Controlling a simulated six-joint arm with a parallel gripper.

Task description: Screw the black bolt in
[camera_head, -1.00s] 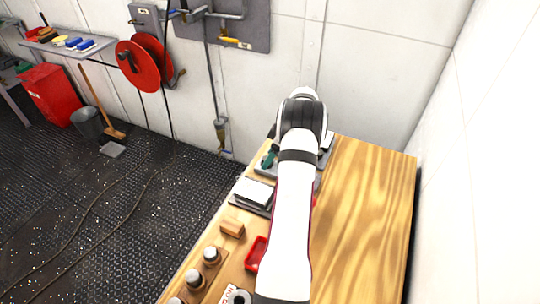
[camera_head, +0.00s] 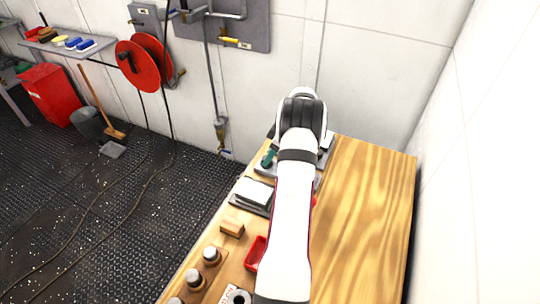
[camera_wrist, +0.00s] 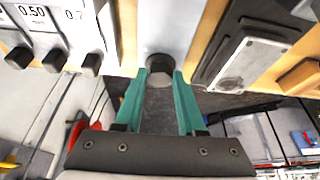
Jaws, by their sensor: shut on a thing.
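My gripper (camera_wrist: 160,78) has green fingers, and they are closed around the dark head of the black bolt (camera_wrist: 160,62) in the wrist view. The bolt head sits against a pale grey metal plate (camera_wrist: 166,25). The fingers hide its sides, and I cannot see its thread or how deep it sits. In the head view my gripper (camera_head: 268,158) shows only as a bit of green at the far end of the wooden bench, left of my arm. The bolt is hidden there.
A labelled white panel with several black pegs (camera_wrist: 55,60) is beside the plate in the wrist view. A dark block with a metal top (camera_wrist: 245,62) is on the other side. On the bench (camera_head: 365,215) are a red tray (camera_head: 255,252), a wooden block (camera_head: 232,228) and several round-topped pieces (camera_head: 211,255).

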